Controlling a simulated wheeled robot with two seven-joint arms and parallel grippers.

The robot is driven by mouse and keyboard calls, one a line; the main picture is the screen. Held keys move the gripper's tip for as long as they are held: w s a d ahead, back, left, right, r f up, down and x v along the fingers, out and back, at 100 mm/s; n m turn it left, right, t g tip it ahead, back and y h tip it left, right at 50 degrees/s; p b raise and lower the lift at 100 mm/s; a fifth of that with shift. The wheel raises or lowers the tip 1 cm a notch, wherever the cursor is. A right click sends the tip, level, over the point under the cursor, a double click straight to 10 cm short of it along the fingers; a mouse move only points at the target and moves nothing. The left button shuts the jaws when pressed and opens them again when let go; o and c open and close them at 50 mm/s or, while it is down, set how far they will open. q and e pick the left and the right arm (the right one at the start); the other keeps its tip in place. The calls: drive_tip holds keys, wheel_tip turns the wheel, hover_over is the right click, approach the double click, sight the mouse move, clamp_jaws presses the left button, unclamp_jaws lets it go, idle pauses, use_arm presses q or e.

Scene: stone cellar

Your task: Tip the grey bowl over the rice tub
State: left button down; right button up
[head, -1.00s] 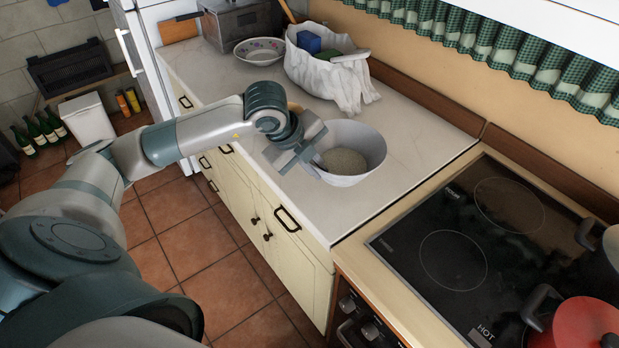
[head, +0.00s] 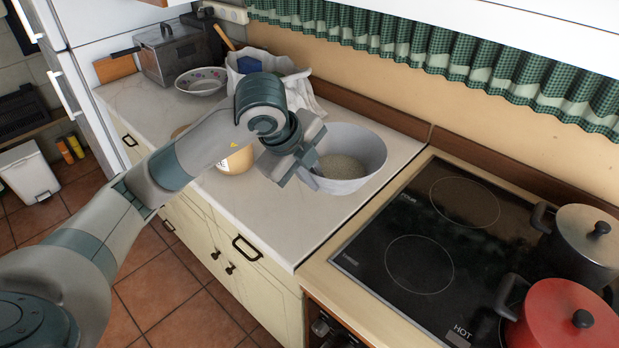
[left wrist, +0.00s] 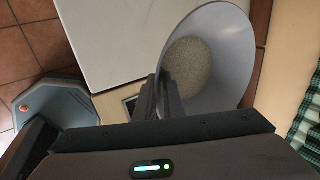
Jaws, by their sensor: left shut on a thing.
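The grey bowl (head: 365,160) holds pale grain and is above the counter near its right end, seemingly lifted a little. My left gripper (head: 307,170) is shut on the left side of its rim. In the left wrist view the bowl (left wrist: 235,50) is at upper right, the grain inside it, with the fingers (left wrist: 165,95) at its near left wall. A round tan and cream thing (head: 238,162), perhaps the rice tub, sits on the counter left of the bowl. My left arm hides much of it, so its inside cannot be seen. My right gripper is not in view.
A black hob (head: 420,240) lies to the right, with a steel pot (head: 580,240) and a red pot (head: 565,320). Behind are a white cloth bag (head: 302,95), a patterned bowl (head: 202,82) and a metal box (head: 180,52). The counter's front (head: 285,225) is clear.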

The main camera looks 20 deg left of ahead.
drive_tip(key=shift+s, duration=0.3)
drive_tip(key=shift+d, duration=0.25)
use_arm(q)
drive_tip(key=shift+d, duration=0.1)
